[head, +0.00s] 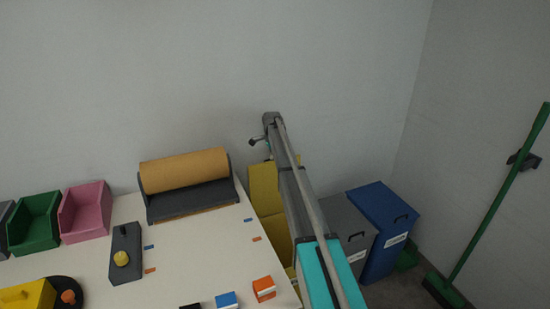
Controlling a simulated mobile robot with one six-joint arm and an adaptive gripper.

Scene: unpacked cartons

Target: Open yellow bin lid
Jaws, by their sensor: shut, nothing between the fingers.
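The yellow bin (264,190) stands against the wall just right of the table, partly hidden behind my arm. Its upper yellow panel rises higher than the tops of the neighbouring bins and looks like the lid tilted up steeply. My arm hides the bin's middle and right side, so the hinge and opening are hard to make out. My gripper (253,142) is small and dark at the far end of the arm, near the wall, above the upper left edge of the yellow panel. It is shut and empty. I cannot tell whether it touches the panel.
A grey bin (349,225) and a blue bin (384,208) stand to the right, lids closed. A white table (195,262) with a brown roll (184,169) on a dark holder borders the yellow bin's left. A green broom (498,205) leans at the right wall.

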